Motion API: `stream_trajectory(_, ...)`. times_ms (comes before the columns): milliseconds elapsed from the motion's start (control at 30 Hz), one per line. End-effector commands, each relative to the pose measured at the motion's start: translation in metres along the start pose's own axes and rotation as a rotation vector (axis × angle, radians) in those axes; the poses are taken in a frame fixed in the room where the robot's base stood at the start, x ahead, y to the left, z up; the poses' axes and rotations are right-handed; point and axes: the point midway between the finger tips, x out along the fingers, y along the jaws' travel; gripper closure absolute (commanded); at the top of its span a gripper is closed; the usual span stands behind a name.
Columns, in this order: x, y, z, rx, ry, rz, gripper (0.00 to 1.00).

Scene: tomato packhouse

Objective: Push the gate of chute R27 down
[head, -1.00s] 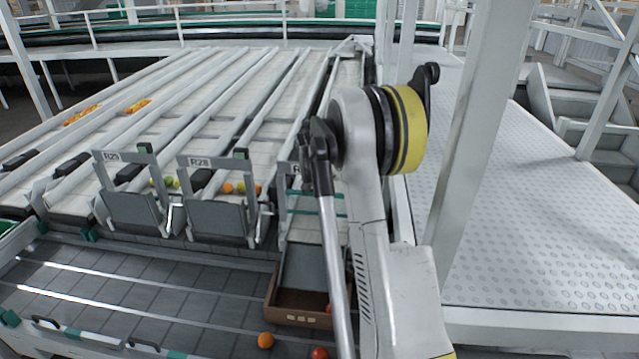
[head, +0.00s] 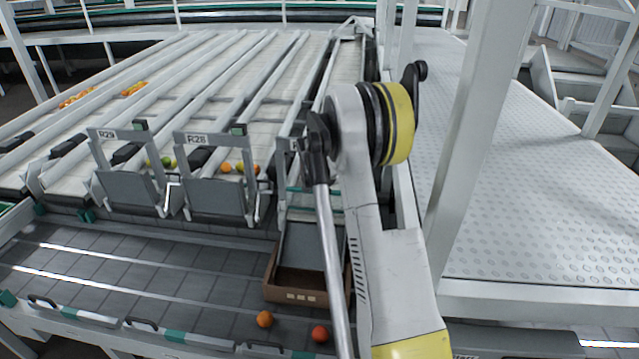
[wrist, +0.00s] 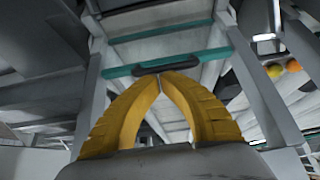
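The frame of chute R27 (head: 283,185) stands right of R28 in the head view, its label mostly hidden by my arm. Below it a grey gate panel (head: 299,243) slopes down to a brown box, lower than the R28 and R29 panels. My gripper (wrist: 160,80) shows in the wrist view with its yellow fingers together at the tips and nothing visible between them. Just beyond the tips is a teal bar (wrist: 220,53) with a black handle (wrist: 166,65); I cannot tell whether they touch. In the head view my arm hides the gripper.
Chutes R28 (head: 215,192) and R29 (head: 128,187) have raised grey panels with fruit behind them. The brown box (head: 296,296) sits on the grey tiled belt, with an orange fruit (head: 264,319) and red tomato (head: 320,333) in front. A white post (head: 463,130) stands right of my arm.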

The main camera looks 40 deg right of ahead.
Motion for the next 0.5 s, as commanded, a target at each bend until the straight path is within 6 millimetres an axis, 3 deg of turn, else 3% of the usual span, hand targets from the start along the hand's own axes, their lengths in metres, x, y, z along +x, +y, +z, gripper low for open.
stream_trajectory(233,-0.037,0.000,-0.026,-0.003,0.000,-0.002,1.00)
stream_trajectory(500,-0.099,0.000,-0.024,-0.003,0.000,-0.003,1.00)
